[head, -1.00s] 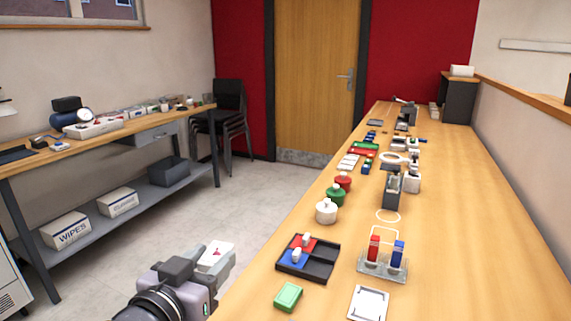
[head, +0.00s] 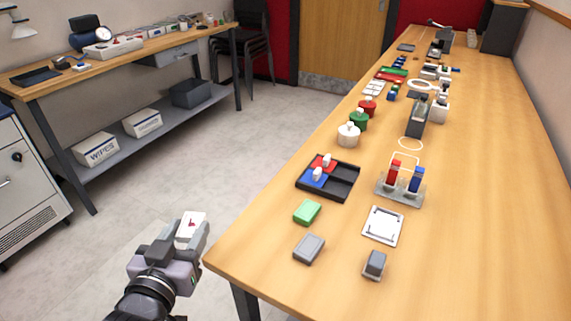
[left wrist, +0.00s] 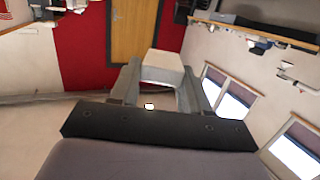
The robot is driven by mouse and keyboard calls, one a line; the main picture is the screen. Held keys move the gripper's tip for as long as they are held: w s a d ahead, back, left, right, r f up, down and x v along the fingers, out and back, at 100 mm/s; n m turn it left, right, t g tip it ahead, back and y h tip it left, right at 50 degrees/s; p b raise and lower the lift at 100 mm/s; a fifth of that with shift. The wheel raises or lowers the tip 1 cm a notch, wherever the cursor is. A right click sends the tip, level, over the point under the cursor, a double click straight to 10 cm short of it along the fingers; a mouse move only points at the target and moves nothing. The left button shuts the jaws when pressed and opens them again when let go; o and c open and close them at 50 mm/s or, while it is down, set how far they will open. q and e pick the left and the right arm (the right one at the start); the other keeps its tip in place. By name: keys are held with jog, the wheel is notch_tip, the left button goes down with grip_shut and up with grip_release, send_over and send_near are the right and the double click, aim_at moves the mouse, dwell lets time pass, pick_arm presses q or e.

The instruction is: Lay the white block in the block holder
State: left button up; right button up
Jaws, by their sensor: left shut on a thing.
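The white block (head: 192,226) has a small dark red mark on its top face. My left gripper (head: 190,233) is shut on it and holds it over the floor, left of the bench's near corner. In the left wrist view the white block (left wrist: 160,66) sits between the two grey fingers. No label shows which thing is the block holder. A flat white plate with a dark-lined frame (head: 383,226) lies empty on the bench. A black compartment tray (head: 343,192) stands behind and left of it, with red and blue sections. My right gripper is not in view.
A green block (head: 307,212), a grey block (head: 309,249) and a dark grey piece (head: 374,264) lie near the front. A clear stand (head: 400,191) bears red and blue upright pieces. Lidded pots (head: 348,135) stand farther back. The bench's right side is clear.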

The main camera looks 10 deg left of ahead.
pick_arm(q)
jog(key=w+d+r+m+h, duration=0.2)
jog(key=w+d+r+h, duration=0.1)
jog(key=w+d+r, duration=0.3)
notch_tip(320, 180, up, 8)
jog(key=m+g+h+b, duration=0.1)
jog(key=m+h, duration=0.1)
jog(key=h, duration=0.1)
send_over(261, 240)
jog(key=shift+f, duration=0.2)
notch_tip(261, 240, down, 17)
jog(key=b, duration=0.3)
jog(key=shift+r, duration=0.2)
notch_tip(261, 240, down, 3)
jog(key=shift+r, duration=0.1)
jog(key=shift+f, duration=0.35)
jog(key=o, duration=1.1)
jog(key=shift+c, duration=0.2)
